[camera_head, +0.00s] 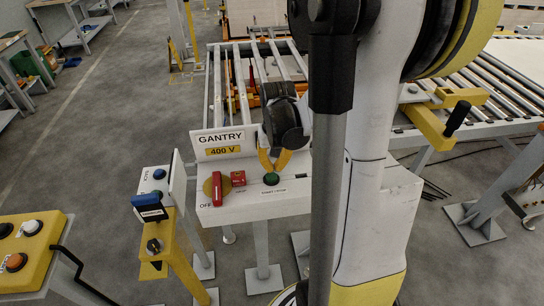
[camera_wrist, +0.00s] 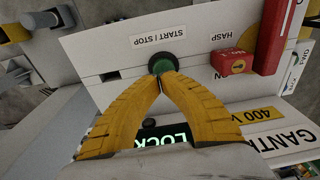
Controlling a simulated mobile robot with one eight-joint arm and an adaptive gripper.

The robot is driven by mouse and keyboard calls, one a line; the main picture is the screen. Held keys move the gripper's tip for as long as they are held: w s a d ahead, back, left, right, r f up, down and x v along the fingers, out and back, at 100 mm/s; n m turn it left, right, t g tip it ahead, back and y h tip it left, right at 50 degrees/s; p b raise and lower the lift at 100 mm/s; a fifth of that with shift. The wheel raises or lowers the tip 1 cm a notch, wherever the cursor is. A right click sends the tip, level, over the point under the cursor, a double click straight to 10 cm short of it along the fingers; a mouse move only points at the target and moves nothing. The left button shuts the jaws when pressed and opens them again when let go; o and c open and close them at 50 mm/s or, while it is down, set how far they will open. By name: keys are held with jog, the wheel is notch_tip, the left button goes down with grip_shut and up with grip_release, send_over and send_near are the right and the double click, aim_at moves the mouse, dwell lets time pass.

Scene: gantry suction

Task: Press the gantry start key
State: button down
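The gantry start key looks like a round green button (camera_head: 271,179) in a dark ring on top of the white control box (camera_head: 225,215). In the wrist view the green button (camera_wrist: 162,65) sits beside a "START / STOP" label. My gripper (camera_head: 272,170) has yellow fingers and hangs over the box, right at the button. In the wrist view my gripper (camera_wrist: 160,84) has its fingertips together with nothing between them. The tips overlap the button's near edge there. I cannot tell whether they touch it or hover just above.
A red handle (camera_head: 217,188) on a yellow plate and a red hasp block (camera_head: 238,178) stand left of the button. A "GANTRY 400 V" sign (camera_head: 225,144) rises behind. A yellow post (camera_head: 172,250) with switches stands left. Roller conveyors (camera_head: 490,90) lie behind and right.

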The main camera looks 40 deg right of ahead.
aim_at(274, 175)
jog(key=shift+w+f, duration=0.1)
jog(key=shift+f, duration=0.95)
notch_tip(274, 175, down, 2)
jog(key=b, duration=0.2)
jog(key=shift+f+b, duration=0.2)
jog(key=shift+b, duration=0.1)
jog(key=shift+r, duration=0.1)
notch_tip(274, 175, up, 14)
jog(key=s+p, duration=0.1)
jog(key=p, duration=0.4)
jog(key=shift+a+p, duration=0.25)
jog(key=shift+p, duration=0.15)
